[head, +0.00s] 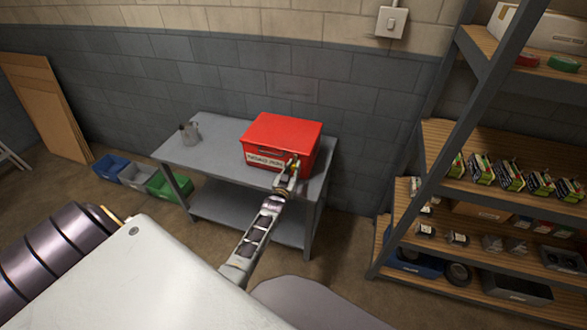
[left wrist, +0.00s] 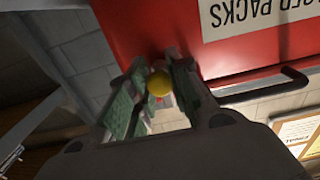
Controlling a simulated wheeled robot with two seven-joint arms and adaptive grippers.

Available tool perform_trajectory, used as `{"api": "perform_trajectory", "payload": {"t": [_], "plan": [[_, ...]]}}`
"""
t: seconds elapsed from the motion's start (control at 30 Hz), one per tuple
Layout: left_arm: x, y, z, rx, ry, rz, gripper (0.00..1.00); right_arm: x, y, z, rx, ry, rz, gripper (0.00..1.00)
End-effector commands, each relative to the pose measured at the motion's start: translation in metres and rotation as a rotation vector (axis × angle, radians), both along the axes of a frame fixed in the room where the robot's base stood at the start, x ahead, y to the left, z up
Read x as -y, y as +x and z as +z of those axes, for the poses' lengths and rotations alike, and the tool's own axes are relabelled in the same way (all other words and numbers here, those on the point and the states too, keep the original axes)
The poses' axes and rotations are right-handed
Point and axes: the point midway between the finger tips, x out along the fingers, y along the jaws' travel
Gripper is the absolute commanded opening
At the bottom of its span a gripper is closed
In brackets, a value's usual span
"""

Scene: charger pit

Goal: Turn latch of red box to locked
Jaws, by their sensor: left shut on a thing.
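The red box (head: 283,130) stands closed on a grey metal table, with a white label and a dark handle on its front. In the left wrist view the box (left wrist: 140,28) fills the top, its label upside down. My left gripper (head: 289,168) is at the right part of the box's front. Its green-padded fingers are shut on the latch, whose round yellow end (left wrist: 159,83) shows between them. The fingers hide most of the latch, so I cannot tell its turn angle. My right gripper is not in view.
The table (head: 215,150) also holds a grey metal jug (head: 190,133) at its left. A loaded shelf rack (head: 440,140) stands at the right. Cardboard sheets (head: 45,105) lean on the wall.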

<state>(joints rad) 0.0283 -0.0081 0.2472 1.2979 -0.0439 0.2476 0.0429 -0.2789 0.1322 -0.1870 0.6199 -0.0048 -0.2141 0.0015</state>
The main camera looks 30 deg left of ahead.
Motion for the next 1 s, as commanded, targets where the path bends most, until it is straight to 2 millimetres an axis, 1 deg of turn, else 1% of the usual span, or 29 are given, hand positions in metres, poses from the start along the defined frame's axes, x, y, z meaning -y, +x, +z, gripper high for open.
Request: {"api": "perform_trajectory", "payload": {"t": [0.03,0.3,0.33,0.5,0.83,1.0], "plan": [[0.0004,-0.001,-0.0025,-0.004,-0.004,0.0,0.0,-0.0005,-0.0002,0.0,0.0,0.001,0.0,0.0],[0.0005,-0.0011,-0.0027,-0.004,-0.003,0.0,0.0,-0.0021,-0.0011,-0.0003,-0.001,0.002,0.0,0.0],[0.0005,-0.0011,-0.0027,-0.004,-0.003,0.0,0.22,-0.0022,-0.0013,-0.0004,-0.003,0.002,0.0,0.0],[0.0004,-0.0007,-0.0019,-0.003,-0.002,0.0,0.44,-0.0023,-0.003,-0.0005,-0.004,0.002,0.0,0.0],[0.0003,-0.0004,-0.0006,-0.001,0.0,0.0,0.44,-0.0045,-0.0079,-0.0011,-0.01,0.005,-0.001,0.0],[0.001,-0.0035,-0.0006,-0.001,0.0,0.0,0.44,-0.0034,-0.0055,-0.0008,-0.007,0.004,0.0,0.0]]}}
